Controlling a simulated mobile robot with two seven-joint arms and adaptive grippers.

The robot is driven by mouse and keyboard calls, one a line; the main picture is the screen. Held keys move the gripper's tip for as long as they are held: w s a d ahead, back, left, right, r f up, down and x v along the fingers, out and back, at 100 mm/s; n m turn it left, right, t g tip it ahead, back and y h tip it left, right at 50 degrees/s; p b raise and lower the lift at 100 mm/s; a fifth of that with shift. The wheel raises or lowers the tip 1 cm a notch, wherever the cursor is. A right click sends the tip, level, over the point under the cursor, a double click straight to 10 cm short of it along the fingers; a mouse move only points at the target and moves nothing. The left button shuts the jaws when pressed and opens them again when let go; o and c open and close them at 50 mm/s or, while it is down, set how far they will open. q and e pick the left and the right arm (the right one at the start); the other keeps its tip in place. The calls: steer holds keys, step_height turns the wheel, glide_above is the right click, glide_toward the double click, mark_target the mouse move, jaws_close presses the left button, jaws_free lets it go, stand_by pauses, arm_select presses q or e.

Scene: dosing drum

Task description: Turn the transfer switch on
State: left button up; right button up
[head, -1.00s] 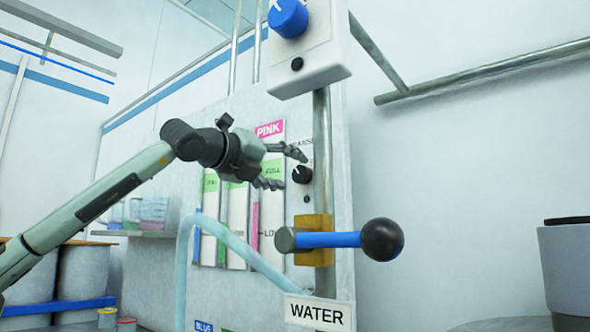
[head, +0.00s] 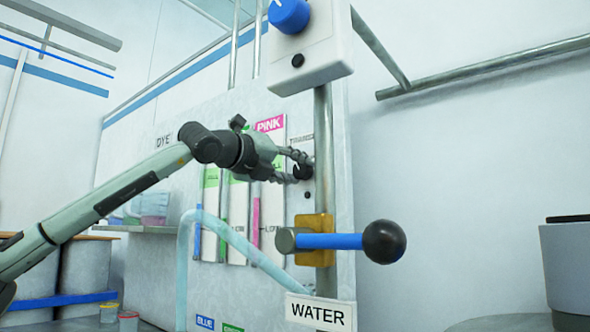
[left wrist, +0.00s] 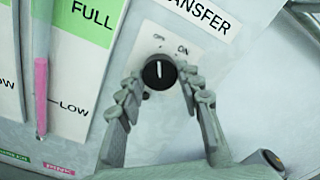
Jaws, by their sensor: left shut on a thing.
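The transfer switch is a round black knob (left wrist: 160,72) on a pale plate under a label ending in "NSFER". Its white mark points up in the left wrist view, toward the small "OFF" print, with "ON" to the upper right. In the head view the knob (head: 303,171) is partly hidden by my fingers. My left gripper (head: 298,168) is shut on the knob, with one finger on each side of it; both fingers also show in the left wrist view (left wrist: 160,78). My right gripper is not in view.
A blue lever with a black ball (head: 383,242) sticks out below the switch, above a "WATER" sign (head: 320,312). A white box (head: 310,60) with a blue dial hangs above. A pale hose (head: 240,240) curves past the level gauges.

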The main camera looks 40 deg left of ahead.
arm_select(q)
steer(key=shift+m+b, duration=0.45)
steer(key=shift+m, duration=0.55)
steer(key=m, duration=0.3)
steer(key=shift+m+b, duration=0.3)
steer(key=shift+b, duration=0.1)
steer(key=m, duration=0.2)
steer(key=shift+m, duration=2.1)
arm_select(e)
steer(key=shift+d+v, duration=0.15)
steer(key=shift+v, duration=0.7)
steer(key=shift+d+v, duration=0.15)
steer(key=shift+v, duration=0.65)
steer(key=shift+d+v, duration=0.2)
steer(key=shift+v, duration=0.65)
